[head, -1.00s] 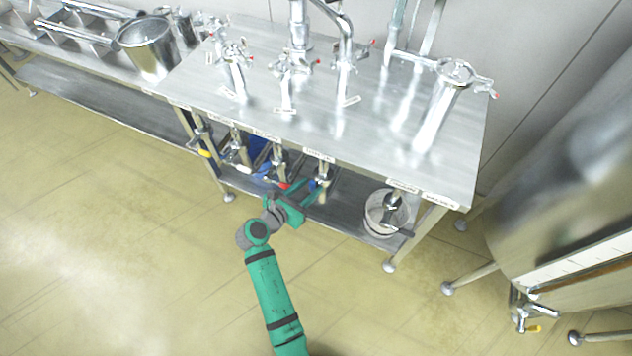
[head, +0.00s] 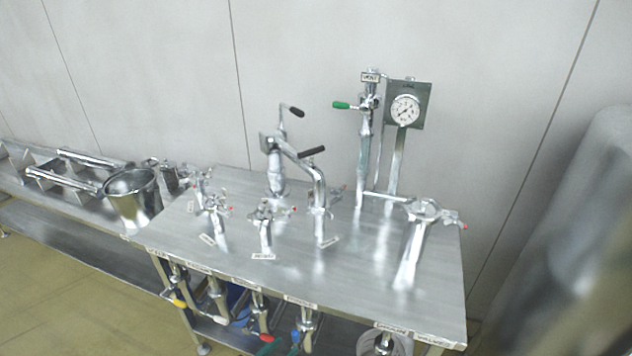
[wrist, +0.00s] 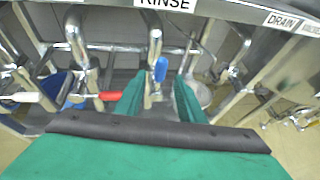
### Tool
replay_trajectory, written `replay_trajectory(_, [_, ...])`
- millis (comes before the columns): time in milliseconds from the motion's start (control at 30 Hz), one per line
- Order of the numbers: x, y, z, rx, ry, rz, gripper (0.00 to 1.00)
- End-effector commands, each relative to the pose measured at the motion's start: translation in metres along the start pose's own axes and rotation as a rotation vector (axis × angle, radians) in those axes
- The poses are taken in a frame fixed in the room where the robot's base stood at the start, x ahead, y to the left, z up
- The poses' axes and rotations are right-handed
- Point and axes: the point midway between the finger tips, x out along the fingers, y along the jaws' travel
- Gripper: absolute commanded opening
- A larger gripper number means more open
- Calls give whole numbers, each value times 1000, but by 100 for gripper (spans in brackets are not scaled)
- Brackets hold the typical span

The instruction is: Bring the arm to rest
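My gripper (wrist: 158,92) shows in the wrist view as two green fingers, set apart with a gap between them. It faces the pipes and valves under the steel table's front edge (wrist: 215,10). A blue valve handle (wrist: 161,69) on the pipe below the "RINSE" label appears between the fingers, and I see no grip on it. A red valve handle (wrist: 98,96) is just left of the fingers. In the head view, only a bit of green shows at the bottom edge by the red handle (head: 266,338); most of my arm is out of frame.
The steel table (head: 350,285) carries several valve fittings, a tall pipe and a pressure gauge (head: 405,110). A metal pot (head: 133,197) stands on the left bench. A large tank (head: 580,240) is at the right. Pipes and table legs crowd the gripper; floor is open at lower left.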

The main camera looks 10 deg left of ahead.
Motion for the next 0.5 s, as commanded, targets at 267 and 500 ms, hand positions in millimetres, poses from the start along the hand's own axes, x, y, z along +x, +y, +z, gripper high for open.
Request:
replay_trajectory(267, [-1, -36, -42, 219, 84, 69, 36])
replay_trajectory(500, [-32, -83, -95, 667, 245, 171, 36])
